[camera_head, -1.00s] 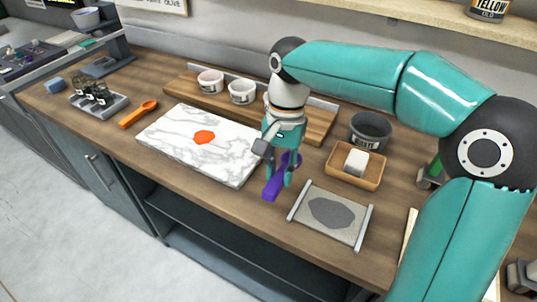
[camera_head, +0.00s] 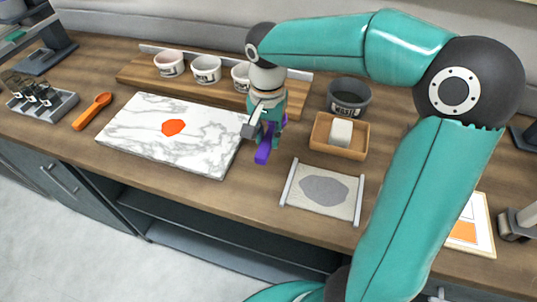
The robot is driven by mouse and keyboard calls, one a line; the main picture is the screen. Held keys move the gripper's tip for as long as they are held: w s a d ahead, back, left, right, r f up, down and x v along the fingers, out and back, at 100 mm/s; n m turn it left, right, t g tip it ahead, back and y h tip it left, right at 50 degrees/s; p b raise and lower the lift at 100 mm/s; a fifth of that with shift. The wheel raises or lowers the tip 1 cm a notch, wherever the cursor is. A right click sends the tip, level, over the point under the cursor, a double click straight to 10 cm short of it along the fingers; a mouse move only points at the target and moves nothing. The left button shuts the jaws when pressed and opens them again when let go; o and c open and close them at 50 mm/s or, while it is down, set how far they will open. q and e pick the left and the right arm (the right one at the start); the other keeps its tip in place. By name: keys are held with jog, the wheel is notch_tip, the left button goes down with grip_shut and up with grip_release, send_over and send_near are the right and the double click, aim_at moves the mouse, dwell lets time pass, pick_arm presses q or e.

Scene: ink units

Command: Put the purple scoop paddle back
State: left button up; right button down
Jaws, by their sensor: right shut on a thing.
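The purple scoop paddle (camera_head: 264,151) is in the head view, between the marble slab and the grey-patched mat. My right gripper (camera_head: 265,138) is shut on it from above, and the fingers hide part of it. I cannot tell whether the paddle touches the counter. An orange scoop paddle (camera_head: 92,111) lies on the counter left of the slab. My left gripper is not in view.
The marble slab (camera_head: 130,138) bears an orange ink blob (camera_head: 173,127). A dark waste pot (camera_head: 348,98), a wooden tray (camera_head: 322,142) and a mat (camera_head: 346,206) are to the right.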

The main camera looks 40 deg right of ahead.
aim_at(268, 164)
notch_tip(268, 164, down, 8)
jog(key=shift+r, duration=0.25)
jog(key=c, duration=1)
grip_release()
jog(key=shift+o, duration=0.2)
notch_tip(268, 164, up, 12)
jog(key=shift+a+r, duration=0.1)
jog(key=shift+s, duration=0.15)
